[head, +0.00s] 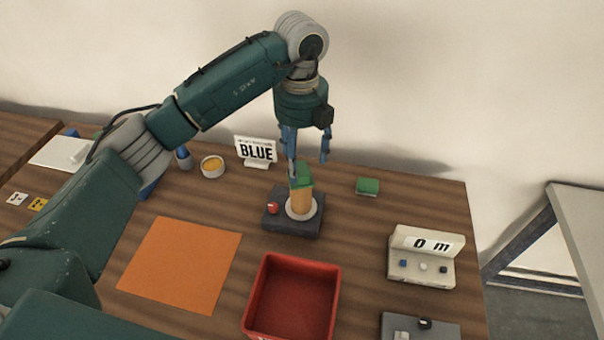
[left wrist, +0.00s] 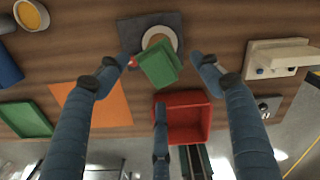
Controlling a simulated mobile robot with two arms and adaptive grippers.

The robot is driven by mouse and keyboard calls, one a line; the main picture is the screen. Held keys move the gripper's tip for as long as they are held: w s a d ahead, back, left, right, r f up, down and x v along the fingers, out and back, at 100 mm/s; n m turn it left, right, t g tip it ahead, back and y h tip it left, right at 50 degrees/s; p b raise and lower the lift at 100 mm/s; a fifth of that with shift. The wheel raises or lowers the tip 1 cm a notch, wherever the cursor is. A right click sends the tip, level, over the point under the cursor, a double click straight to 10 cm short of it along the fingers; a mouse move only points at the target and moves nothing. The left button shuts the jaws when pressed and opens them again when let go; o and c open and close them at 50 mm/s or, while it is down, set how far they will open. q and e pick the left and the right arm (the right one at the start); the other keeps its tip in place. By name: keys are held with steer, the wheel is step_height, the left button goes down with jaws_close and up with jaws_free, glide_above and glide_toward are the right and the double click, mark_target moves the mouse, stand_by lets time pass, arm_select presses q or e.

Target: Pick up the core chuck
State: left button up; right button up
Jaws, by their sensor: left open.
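A tan cylinder (head: 301,201) with a green block (head: 303,171) on top stands upright on a white disc on a dark base (head: 281,224). I cannot tell for sure which part is the core chuck. My left gripper (head: 307,164) is open above the stack, its blue fingers pointing down, one finger overlapping the green block in the head view. In the left wrist view the green block (left wrist: 160,65) lies between the spread fingers, with gaps on both sides; the cylinder is mostly hidden beneath it. My right gripper is not in view.
A red bin (head: 293,297) stands in front and an orange sheet (head: 180,264) lies left. A meter box (head: 424,258) stands right. Another green block (head: 368,186), a "BLUE" sign (head: 256,151) and a bowl (head: 212,167) are farther back. Bare tabletop lies right of the dark base.

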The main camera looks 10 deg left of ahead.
mark_target(300, 168)
arm_select(q)
step_height(300, 168, down, 4)
steer(key=p, duration=0.2)
steer(key=shift+a+f+p, duration=0.1)
steer(key=shift+f+p, duration=0.15)
steer(key=shift+p, duration=0.1)
steer(key=shift+f, duration=0.3)
steer(key=shift+c, duration=0.7)
steer(key=c, duration=1.2)
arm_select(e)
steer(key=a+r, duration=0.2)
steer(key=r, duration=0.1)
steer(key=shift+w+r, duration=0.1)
